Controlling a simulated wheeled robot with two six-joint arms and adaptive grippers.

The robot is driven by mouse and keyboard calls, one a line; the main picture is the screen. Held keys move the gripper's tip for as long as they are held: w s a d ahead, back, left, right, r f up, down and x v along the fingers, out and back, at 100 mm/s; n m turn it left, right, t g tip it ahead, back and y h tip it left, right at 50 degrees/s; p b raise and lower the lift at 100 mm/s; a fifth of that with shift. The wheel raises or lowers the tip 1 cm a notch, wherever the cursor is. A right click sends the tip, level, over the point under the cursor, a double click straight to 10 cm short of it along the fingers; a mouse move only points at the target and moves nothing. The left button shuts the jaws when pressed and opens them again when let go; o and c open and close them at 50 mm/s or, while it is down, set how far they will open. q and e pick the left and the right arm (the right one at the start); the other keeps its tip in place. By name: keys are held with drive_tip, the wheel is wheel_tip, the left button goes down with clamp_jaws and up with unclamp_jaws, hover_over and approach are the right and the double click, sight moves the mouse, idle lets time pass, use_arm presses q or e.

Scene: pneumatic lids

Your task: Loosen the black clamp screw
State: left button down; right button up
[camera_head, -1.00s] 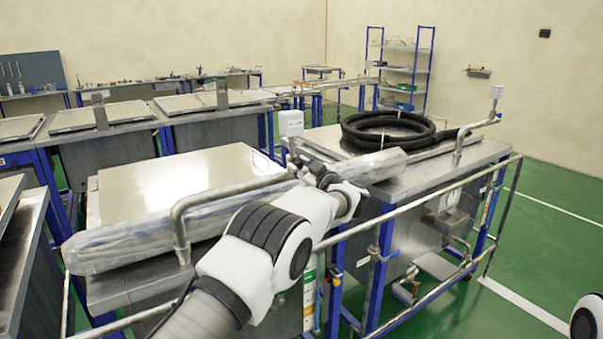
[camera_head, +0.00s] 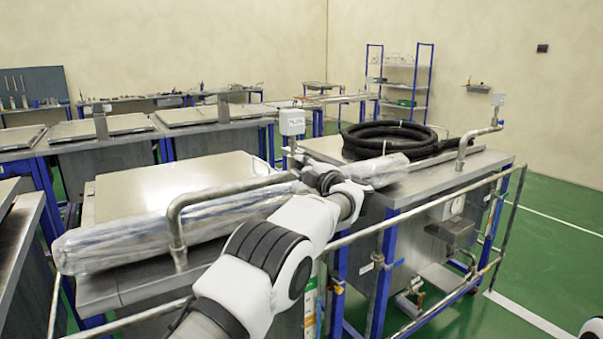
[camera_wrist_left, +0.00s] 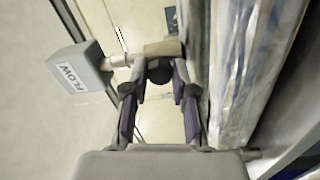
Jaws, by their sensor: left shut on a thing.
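The black clamp screw (camera_wrist_left: 160,70) shows as a dark round knob in the left wrist view, below a metal pipe fitting. My left gripper (camera_wrist_left: 160,76) has its two fingertips on either side of the knob and is shut on it. In the head view my left gripper (camera_head: 318,179) is at the pipe between the two benches, beside the clear plastic-wrapped roll. The screw cannot be made out there, as the gripper and wrist cover that spot. My right gripper is not in view.
A white sensor box (camera_head: 292,122) marked FLOW stands just beyond the gripper. The plastic-wrapped roll (camera_head: 150,235) and a bent metal pipe (camera_head: 177,222) lie close to my arm. A coiled black hose (camera_head: 390,137) rests on the right bench. A metal rail (camera_head: 430,211) runs in front.

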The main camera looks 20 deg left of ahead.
use_arm(q)
drive_tip(key=n+b, duration=0.1)
drive_tip(key=n, duration=0.2)
drive_tip(key=shift+r+n, duration=0.15)
drive_tip(key=shift+n, duration=0.25)
drive_tip(key=shift+w+n+b, duration=0.1)
drive_tip(key=shift+n+b, duration=0.4)
drive_tip(key=shift+n, duration=1.3)
drive_tip(key=c, duration=0.9)
unclamp_jaws()
